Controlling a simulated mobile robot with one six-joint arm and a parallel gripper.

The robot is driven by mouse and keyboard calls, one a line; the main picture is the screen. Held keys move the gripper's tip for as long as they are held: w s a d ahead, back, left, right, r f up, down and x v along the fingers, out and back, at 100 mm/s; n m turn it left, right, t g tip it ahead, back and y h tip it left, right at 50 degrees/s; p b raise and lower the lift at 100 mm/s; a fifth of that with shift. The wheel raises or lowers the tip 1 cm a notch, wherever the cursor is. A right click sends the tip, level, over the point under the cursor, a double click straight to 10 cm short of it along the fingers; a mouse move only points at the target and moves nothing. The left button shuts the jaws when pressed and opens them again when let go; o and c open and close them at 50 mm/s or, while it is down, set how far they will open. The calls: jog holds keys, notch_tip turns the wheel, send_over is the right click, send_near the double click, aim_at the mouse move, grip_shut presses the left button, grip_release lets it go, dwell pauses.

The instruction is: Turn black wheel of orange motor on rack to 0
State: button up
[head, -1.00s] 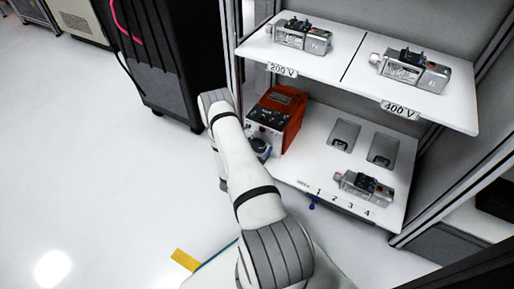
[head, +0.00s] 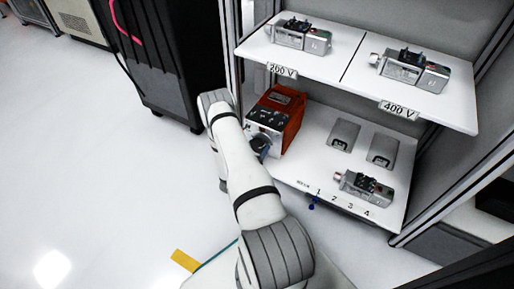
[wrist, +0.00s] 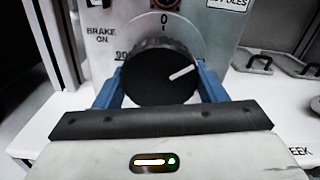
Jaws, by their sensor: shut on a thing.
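The orange motor (head: 296,112) stands at the left end of the lower shelf, its light front panel (wrist: 112,15) facing my gripper. The black wheel (wrist: 155,75) is on that panel. Its white pointer mark (wrist: 182,73) points right and slightly up, well clockwise of the "0" printed above the wheel. "90" and "BRAKE ON" are printed on the left. My gripper (wrist: 160,84) is shut on the wheel, with one blue finger on each side. In the head view my gripper (head: 262,146) is at the motor's front, and my arm hides part of it.
The rack's lower shelf (head: 310,150) also holds a grey motor (head: 364,187) at its front right, near numbers 1 to 4, and two recessed plates (head: 343,134). The upper shelf (head: 350,68) bears two more grey motors. A dark cabinet (head: 160,65) stands left.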

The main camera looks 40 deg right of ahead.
jog(key=n, duration=1)
jog(key=shift+r, duration=0.1)
jog(key=shift+n, duration=0.3)
dwell(0.3)
jog(key=o, duration=1)
jog(key=shift+s, duration=0.1)
jog(key=p+v, duration=0.2)
jog(key=v, duration=0.5)
jog(key=shift+a, duration=0.35)
